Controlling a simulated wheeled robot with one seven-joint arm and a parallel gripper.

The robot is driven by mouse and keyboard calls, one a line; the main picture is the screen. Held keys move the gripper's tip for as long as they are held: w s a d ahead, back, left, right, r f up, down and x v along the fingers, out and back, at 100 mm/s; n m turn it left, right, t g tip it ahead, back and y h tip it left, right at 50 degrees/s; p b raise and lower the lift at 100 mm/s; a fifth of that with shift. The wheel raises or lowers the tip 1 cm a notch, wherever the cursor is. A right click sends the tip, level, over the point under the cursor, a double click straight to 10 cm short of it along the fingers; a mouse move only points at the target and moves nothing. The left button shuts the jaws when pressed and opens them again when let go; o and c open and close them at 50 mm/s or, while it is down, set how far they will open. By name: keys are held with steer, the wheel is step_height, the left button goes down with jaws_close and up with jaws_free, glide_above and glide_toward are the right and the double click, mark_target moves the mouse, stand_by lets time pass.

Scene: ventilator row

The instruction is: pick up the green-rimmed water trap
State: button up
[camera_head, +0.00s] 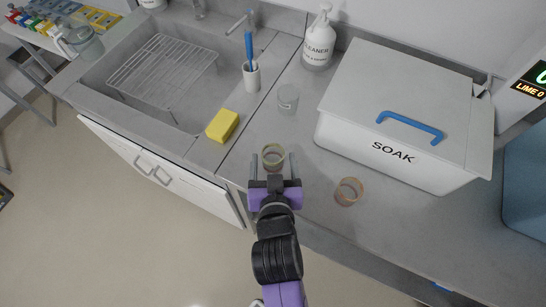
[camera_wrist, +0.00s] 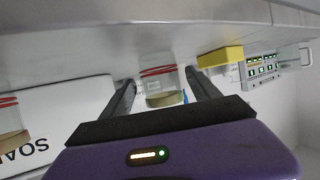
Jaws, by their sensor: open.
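The green-rimmed water trap (camera_head: 273,163) is a small clear cup with a yellow-green rim, upright on the grey counter near its front edge. My gripper (camera_head: 272,157) is open, with one finger on each side of this trap and a small gap visible on both sides. In the wrist view, which is upside down, the trap (camera_wrist: 160,86) shows between the fingertips, with red lines around its clear wall. A similar cup with a tan-orange rim (camera_head: 349,191) stands to the right; part of it shows at the wrist view's left edge (camera_wrist: 12,135).
A white SOAK bin (camera_head: 345,143) with a blue handle stands at the right. The sink (camera_head: 110,105) is left.

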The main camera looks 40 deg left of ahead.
mark_target(273, 152)
steer(key=shift+p+x, duration=0.4)
steer(key=shift+x, duration=1.75)
steer(key=shift+r, duration=0.15)
steer(key=c, duration=1.4)
step_height(273, 152, up, 20)
steer(key=shift+b, duration=0.45)
steer(key=shift+s, duration=0.1)
